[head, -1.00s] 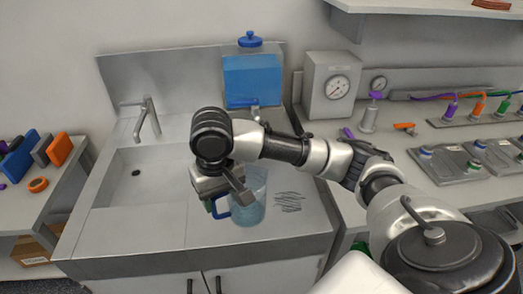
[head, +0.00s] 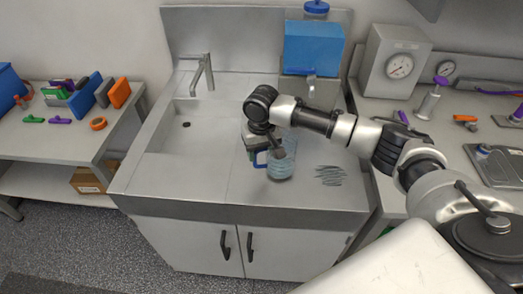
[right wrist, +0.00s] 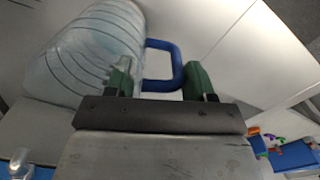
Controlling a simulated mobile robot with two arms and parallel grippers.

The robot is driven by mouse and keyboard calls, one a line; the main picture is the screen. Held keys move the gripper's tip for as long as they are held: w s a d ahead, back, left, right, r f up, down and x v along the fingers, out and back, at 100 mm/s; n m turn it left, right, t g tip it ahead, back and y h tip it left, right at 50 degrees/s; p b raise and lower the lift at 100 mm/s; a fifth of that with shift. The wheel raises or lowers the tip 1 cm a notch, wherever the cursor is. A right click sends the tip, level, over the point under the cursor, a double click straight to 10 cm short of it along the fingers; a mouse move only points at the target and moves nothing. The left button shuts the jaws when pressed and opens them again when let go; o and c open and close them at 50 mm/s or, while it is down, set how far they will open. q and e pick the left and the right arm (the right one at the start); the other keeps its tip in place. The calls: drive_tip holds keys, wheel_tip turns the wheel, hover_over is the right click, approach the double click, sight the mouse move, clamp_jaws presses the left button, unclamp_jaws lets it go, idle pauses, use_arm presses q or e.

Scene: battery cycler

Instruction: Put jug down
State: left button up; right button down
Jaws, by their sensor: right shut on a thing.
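A clear ribbed jug (head: 284,164) with a blue handle is upright over the steel counter (head: 245,185), right of the sink basin. I cannot tell whether its base touches the counter. My right gripper (head: 266,152) is at the jug's left side, shut on the handle. In the right wrist view, the blue handle (right wrist: 164,62) lies between the green fingers of my right gripper (right wrist: 160,82), and the jug's body (right wrist: 88,55) is to the left. My left gripper is not in view.
Dark grooves (head: 330,175) mark the counter right of the jug. The tap (head: 203,72) and empty basin (head: 187,140) are to the left. A blue dispenser (head: 312,48) stands behind. A gauge box (head: 393,60) is on the right bench. The counter's front has free room.

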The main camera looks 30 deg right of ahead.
drive_tip(key=shift+f, duration=0.45)
drive_tip(key=shift+c, duration=2)
unclamp_jaws()
drive_tip(key=shift+f, duration=0.1)
wheel_tip(320, 180, up, 12)
drive_tip(key=shift+r+b, duration=0.15)
drive_tip(key=shift+b, duration=0.95)
